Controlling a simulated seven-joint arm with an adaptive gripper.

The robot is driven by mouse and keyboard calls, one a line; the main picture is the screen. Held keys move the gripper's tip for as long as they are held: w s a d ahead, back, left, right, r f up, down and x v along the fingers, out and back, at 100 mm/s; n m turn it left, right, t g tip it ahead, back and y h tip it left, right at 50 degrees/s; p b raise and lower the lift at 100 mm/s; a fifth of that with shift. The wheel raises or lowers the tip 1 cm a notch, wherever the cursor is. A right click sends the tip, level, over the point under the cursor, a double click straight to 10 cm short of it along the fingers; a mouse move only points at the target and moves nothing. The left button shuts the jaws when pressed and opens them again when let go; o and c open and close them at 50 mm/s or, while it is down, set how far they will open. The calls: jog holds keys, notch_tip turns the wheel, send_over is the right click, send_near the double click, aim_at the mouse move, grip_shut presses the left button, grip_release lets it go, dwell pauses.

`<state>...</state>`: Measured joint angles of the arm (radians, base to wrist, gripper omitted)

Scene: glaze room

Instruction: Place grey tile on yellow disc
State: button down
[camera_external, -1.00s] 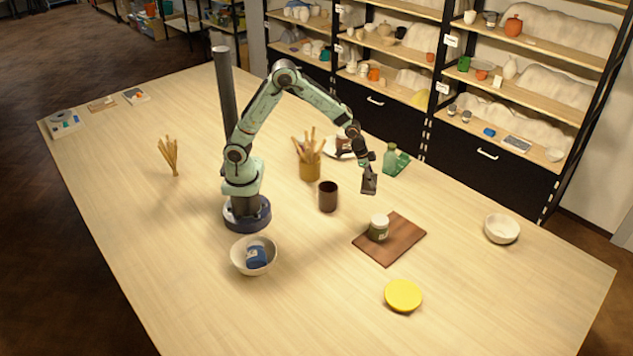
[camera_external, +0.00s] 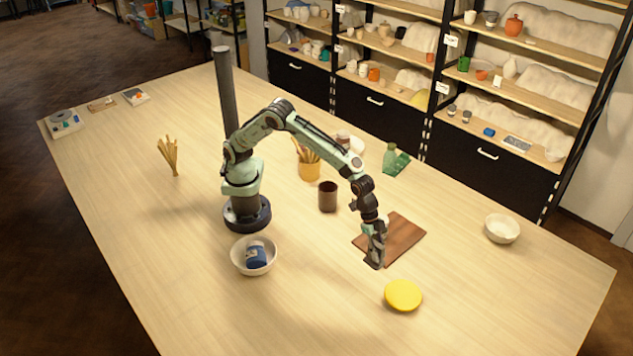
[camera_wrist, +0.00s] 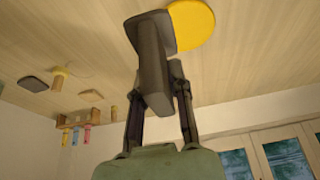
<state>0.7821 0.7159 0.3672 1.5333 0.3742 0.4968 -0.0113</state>
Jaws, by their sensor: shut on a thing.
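My gripper (camera_external: 375,247) is shut on the grey tile (camera_external: 374,263) and holds it in the air near the front edge of the brown board. The dark grey tile (camera_wrist: 150,50) shows large between my gripper's fingers (camera_wrist: 160,88) in the wrist view. The yellow disc (camera_external: 403,295) lies on the table, in front and to the right of the tile, with nothing on it. In the wrist view the yellow disc (camera_wrist: 195,24) is at the top, partly hidden behind the tile.
The brown board (camera_external: 405,237) is behind my gripper; its jar is mostly hidden by my arm. A dark cup (camera_external: 328,196) and a brush pot (camera_external: 309,170) stand behind. A bowl (camera_external: 240,262) with a blue jar stands left, a white bowl (camera_external: 502,229) right. Table around the disc is clear.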

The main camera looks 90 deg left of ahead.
jog(key=w+d+f, duration=0.1)
jog(key=f, duration=0.1)
jog(key=w+d+f, duration=0.1)
jog(key=w+f, duration=0.1)
jog(key=w+d+f, duration=0.1)
jog(key=f, duration=0.1)
jog(key=shift+w+d, duration=0.1)
jog(key=shift+w, duration=0.2)
jog(key=shift+w+d+f, duration=0.1)
jog(key=shift+w+f, duration=0.1)
jog(key=shift+f, duration=1.5)
jog(key=shift+f, duration=0.1)
jog(key=c, duration=1)
grip_release()
jog(key=shift+c, duration=0.2)
